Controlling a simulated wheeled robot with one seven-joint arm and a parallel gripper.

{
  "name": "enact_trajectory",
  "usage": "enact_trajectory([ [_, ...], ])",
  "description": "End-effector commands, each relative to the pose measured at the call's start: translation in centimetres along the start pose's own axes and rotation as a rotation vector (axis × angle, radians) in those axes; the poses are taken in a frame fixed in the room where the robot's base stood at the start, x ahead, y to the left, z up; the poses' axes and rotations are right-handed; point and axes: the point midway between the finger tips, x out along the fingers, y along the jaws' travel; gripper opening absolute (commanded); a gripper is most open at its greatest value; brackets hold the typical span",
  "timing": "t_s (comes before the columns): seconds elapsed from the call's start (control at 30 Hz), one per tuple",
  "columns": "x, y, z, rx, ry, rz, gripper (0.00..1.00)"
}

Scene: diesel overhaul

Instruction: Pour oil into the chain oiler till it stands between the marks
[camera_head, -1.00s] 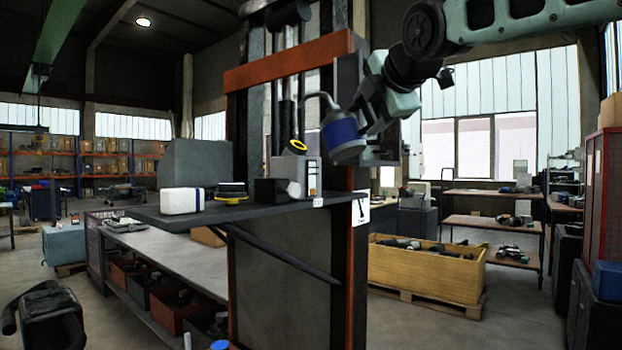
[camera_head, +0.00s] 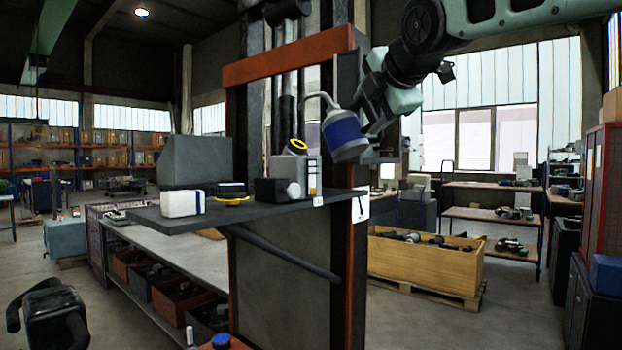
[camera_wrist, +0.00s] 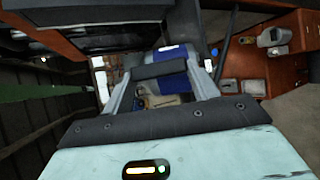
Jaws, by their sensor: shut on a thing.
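My gripper (camera_head: 365,122) is shut on an oil can (camera_head: 344,131) with a blue band and a thin curved spout. The can is held tilted above the right end of the dark shelf, its spout reaching left toward the column. The blue band also shows between the fingers in the wrist view (camera_wrist: 172,54). Below the spout is the chain oiler (camera_head: 290,168), a grey box with a yellow-ringed round opening (camera_head: 297,145) on top and a sight strip on its front. The spout tip is above the opening, slightly apart. The oil level and marks are too small to read.
The dark shelf (camera_head: 235,208) carries a white container (camera_head: 182,203), a yellow round part (camera_head: 231,201) and a black box (camera_head: 269,190). The orange crossbar (camera_head: 285,58) and upright column stand close to the can. A wooden crate (camera_head: 425,265) is on the floor to the right.

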Motion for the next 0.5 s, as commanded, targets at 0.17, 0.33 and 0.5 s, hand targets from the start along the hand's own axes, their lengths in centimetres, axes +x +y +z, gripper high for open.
enact_trajectory([
  [0.17, -0.17, 0.33, 0.08, -0.003, 0.000, -0.001, 0.18],
  [0.33, -0.25, 0.53, 0.14, -0.012, 0.000, -0.015, 0.18],
  [0.5, -0.31, 0.66, 0.18, -0.021, 0.000, -0.029, 0.18],
])
